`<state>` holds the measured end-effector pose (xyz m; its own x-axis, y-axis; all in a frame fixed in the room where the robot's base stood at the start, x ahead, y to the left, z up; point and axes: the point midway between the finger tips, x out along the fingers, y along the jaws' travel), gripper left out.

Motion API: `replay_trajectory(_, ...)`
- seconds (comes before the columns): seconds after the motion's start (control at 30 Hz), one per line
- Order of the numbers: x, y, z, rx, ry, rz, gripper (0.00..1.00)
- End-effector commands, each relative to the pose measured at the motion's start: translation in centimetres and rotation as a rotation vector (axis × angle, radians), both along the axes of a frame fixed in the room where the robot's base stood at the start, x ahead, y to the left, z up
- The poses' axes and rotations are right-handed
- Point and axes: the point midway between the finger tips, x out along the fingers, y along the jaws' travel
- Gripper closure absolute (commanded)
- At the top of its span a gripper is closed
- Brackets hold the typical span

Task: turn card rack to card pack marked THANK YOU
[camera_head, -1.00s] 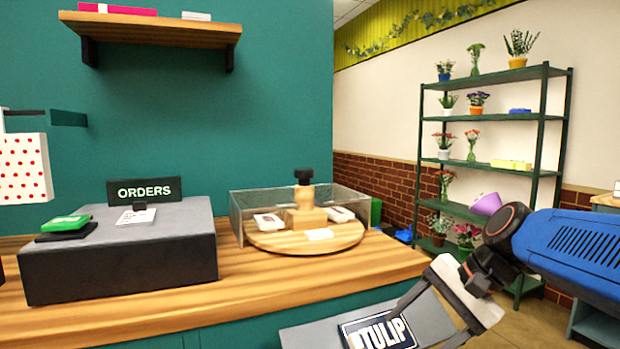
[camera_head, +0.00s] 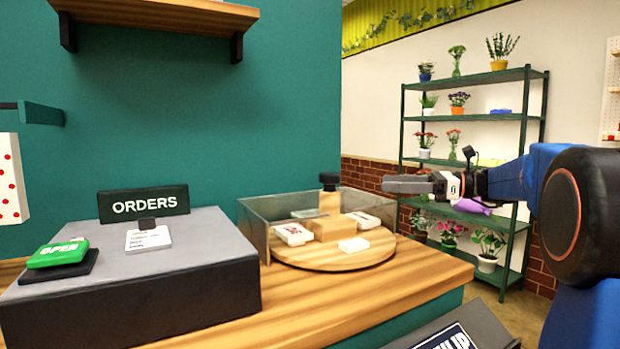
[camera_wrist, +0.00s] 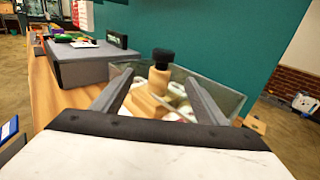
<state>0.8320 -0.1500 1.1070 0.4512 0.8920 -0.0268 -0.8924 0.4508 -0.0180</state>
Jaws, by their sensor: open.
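The card rack is a round wooden turntable (camera_head: 345,258) on the counter, with a wooden centre block and a post topped by a black knob (camera_head: 329,179). White card packs lie on it: one at the left (camera_head: 293,234), one at the right (camera_head: 363,220) and one at the front (camera_head: 354,245). Their lettering is too small to read. A clear guard (camera_head: 258,233) stands around the back and sides. My gripper (camera_head: 384,184) is open and empty, right of the post at about knob height in the head view. In the wrist view the knob (camera_wrist: 162,56) shows between and beyond the fingers.
A wooden shelf (camera_head: 160,15) hangs above. A green plant shelf (camera_head: 470,118) stands at the back right.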

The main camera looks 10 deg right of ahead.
Motion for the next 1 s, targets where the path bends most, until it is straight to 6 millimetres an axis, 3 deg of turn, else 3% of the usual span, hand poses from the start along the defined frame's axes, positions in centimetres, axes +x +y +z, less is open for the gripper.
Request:
replay_trajectory(0.1,0.4,-0.8,0.5,0.032,0.006,-0.003,0.33)
replay_trajectory(0.27,1.0,0.4,0.6,0.035,0.005,-0.001,0.33)
replay_trajectory(1.0,6.4,11.2,0.5,0.032,0.005,0.000,0.33)
